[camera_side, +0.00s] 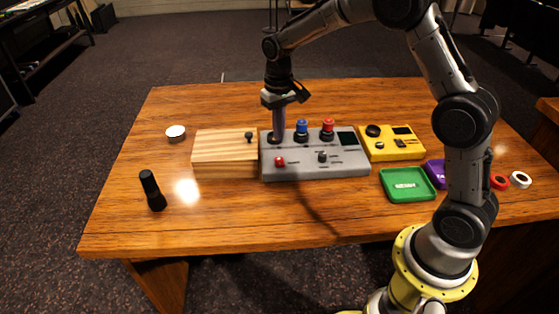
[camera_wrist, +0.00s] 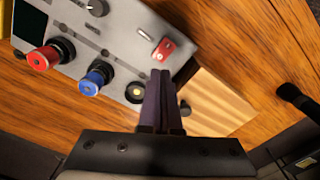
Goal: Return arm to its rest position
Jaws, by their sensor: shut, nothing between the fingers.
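My gripper (camera_side: 277,136) points down at the back left corner of the grey mixing console (camera_side: 308,171). Its purple fingers (camera_wrist: 160,78) are together with nothing between them. In the side view the tips are right at a dark round button; I cannot tell whether they touch it. In the wrist view that round button (camera_wrist: 135,93) shows just left of the fingers. The console also carries a blue knob (camera_side: 301,128), a red knob (camera_side: 327,128), a red switch (camera_side: 279,162), a small black knob (camera_side: 322,157) and a dark screen (camera_side: 347,138).
A wooden block (camera_side: 222,160) with a small black knob (camera_side: 249,137) adjoins the console's left. A yellow box (camera_side: 390,150), green tray (camera_side: 391,196), purple tray (camera_side: 435,172) and tape rolls (camera_side: 510,180) are right. A black flashlight-like object (camera_side: 152,190) and white puck (camera_side: 176,132) are left.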

